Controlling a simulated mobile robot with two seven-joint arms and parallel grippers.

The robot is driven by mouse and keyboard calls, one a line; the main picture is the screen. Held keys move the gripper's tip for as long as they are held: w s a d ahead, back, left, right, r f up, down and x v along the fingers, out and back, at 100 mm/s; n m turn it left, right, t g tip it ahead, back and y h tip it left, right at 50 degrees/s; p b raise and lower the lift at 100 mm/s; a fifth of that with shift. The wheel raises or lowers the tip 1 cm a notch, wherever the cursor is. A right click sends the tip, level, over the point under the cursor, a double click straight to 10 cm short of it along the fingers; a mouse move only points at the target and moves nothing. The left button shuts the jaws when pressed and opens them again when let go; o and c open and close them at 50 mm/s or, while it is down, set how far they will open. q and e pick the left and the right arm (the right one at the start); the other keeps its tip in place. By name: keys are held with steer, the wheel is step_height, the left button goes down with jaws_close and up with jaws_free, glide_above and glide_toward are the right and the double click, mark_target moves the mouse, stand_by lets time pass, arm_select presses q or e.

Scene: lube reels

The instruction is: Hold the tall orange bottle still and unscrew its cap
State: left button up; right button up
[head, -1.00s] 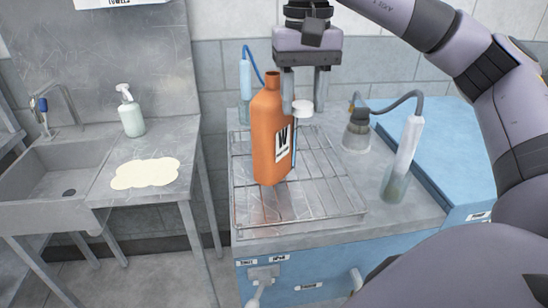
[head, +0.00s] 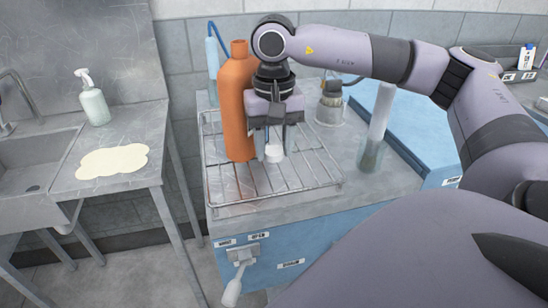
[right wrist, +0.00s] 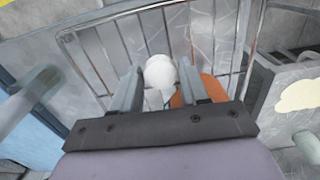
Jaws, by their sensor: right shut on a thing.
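The tall orange bottle (head: 236,105) stands upright at the left of the wire rack in the head view. Its narrow neck (head: 239,48) is orange; I cannot tell whether a cap is on it. My right gripper (head: 274,150) is right of the bottle, below its top, pointing down. It is shut on a white round cap-like piece (head: 274,154), which also shows between the fingers in the right wrist view (right wrist: 160,71). Part of the orange bottle (right wrist: 202,87) shows beside one finger there. What lies under the white piece is mostly hidden. My left gripper is in neither view.
The wire rack (head: 308,181) lies on a grey counter top. A clear vessel with a white tube (head: 374,140) and a grey reel-like canister (head: 330,105) stand right. A soap bottle (head: 94,103) and sink are left. A lever (head: 238,273) sticks out in front.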

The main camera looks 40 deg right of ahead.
mark_target(274, 151)
steer(key=shift+f, duration=1.75)
steer(key=shift+f, duration=0.15)
steer(key=o, duration=1.2)
steer(key=shift+c, duration=0.2)
steer(key=shift+r, duration=0.2)
step_height(274, 151, up, 12)
